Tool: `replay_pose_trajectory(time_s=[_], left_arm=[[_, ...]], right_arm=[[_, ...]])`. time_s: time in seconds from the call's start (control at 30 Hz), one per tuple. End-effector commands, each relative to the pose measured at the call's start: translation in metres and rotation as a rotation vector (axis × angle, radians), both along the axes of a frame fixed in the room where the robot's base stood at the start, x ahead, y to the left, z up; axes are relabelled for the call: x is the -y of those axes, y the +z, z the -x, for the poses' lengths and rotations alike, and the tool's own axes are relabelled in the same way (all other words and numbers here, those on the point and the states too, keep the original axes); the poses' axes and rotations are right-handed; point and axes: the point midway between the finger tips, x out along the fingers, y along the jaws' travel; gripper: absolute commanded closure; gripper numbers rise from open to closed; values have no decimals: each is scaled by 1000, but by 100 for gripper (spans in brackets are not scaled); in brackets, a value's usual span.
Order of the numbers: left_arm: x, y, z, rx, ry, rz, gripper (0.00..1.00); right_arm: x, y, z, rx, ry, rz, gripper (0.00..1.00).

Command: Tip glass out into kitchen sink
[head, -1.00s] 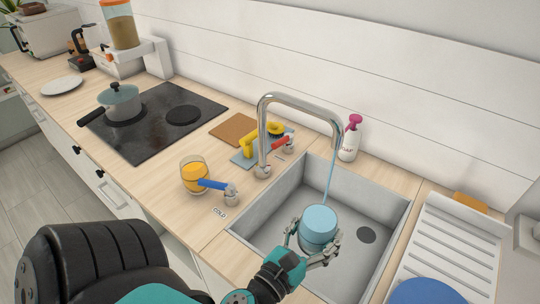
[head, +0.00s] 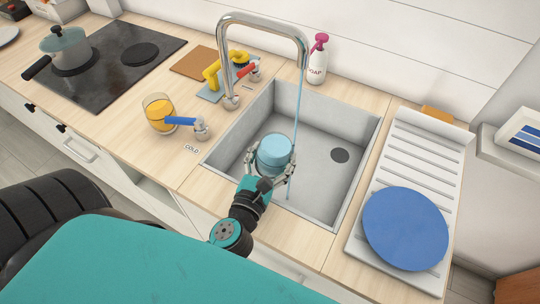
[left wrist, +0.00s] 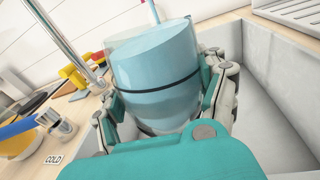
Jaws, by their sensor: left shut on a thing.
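My left gripper (head: 272,168) is shut on a glass (head: 275,153) filled with light blue water and holds it over the left part of the kitchen sink (head: 345,200). In the left wrist view the glass (left wrist: 158,75) sits between the fingers, with water close to its rim and a dark band around it. In the head view it looks close to upright. A thin blue stream (head: 296,120) runs from the tap (head: 265,20) down past the right side of the glass into the sink. My right gripper is not in view.
Another glass with orange drink (head: 159,113) stands left of the sink by the blue cold handle (head: 182,121). A soap bottle (head: 317,62) stands behind. A draining board (head: 405,150) with a blue plate (head: 405,228) lies to the right. The sink's right half is clear.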

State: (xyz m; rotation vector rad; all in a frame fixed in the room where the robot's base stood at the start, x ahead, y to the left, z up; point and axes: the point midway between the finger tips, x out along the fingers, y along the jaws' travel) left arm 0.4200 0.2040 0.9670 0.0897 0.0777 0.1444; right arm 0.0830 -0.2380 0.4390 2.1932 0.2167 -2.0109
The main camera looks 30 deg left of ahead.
Motion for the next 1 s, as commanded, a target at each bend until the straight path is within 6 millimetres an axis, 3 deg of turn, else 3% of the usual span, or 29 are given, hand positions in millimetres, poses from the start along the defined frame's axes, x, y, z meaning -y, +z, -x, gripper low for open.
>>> replay_pose_trajectory(time_s=[1.0], left_arm=[[8, -5, -5, -81, 1, -139, 67]], right_arm=[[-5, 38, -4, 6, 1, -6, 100]])
